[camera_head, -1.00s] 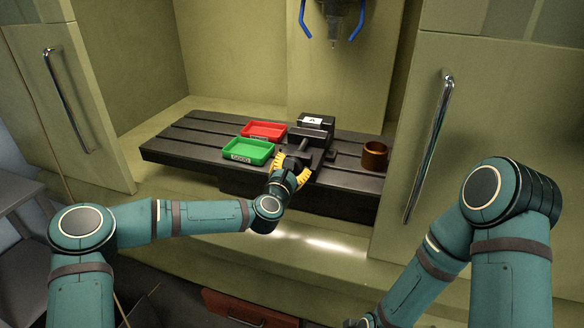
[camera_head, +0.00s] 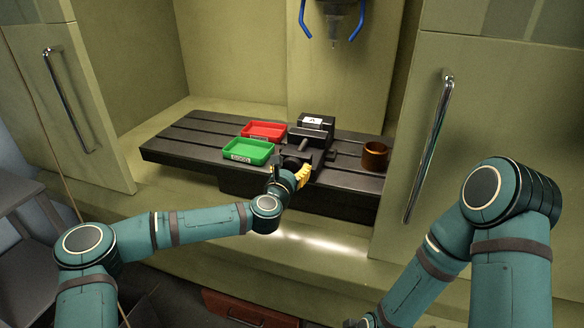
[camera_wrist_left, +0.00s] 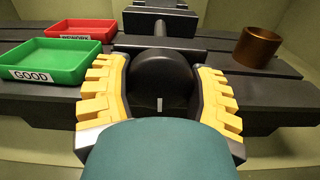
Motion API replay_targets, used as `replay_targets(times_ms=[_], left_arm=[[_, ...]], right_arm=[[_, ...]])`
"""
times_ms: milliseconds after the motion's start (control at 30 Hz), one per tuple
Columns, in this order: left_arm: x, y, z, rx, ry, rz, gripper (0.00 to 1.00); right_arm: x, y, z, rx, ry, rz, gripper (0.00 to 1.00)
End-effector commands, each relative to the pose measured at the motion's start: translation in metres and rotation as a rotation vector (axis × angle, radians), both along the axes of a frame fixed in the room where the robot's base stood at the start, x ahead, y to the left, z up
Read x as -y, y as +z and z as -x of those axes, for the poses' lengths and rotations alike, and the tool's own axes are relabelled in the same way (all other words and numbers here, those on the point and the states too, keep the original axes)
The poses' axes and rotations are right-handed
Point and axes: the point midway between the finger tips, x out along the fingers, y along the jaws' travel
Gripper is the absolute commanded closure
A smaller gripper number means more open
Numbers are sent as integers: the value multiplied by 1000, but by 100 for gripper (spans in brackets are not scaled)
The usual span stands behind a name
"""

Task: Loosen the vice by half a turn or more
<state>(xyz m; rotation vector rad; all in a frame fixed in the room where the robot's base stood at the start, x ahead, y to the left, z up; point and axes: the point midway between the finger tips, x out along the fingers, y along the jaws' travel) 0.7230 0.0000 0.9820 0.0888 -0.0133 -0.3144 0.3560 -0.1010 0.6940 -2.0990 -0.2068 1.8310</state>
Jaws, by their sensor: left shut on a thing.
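The lower part of the knob is hidden behind my wrist. My right arm reaches down at the right, with its gripper out of view.
A green tray (camera_head: 233,157) marked GOOD and a red tray (camera_head: 264,138) stand left of the vice on the slotted table (camera_head: 185,150). A brown cup (camera_head: 375,160) stands to its right. A tool spindle (camera_head: 334,25) with blue arms hangs above.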

Motion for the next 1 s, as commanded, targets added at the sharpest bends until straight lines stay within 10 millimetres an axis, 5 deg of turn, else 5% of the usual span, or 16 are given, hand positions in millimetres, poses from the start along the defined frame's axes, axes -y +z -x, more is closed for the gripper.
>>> replay_targets(times_ms=[167,200,267,667,1000], left_arm=[[0,2,0,3,0,0,77],[0,2,0,3,0,0,28],[0,1,0,3,0,-1,7],[-1,1,3,2,0,-2,7],[-18,1,52,2,0,-2,7]], right_arm=[[0,0,0,0,0,0,53],[0,0,0,0,0,0,53],[0,0,0,0,0,0,53],[0,0,0,0,0,0,53],[0,0,0,0,0,0,53]])
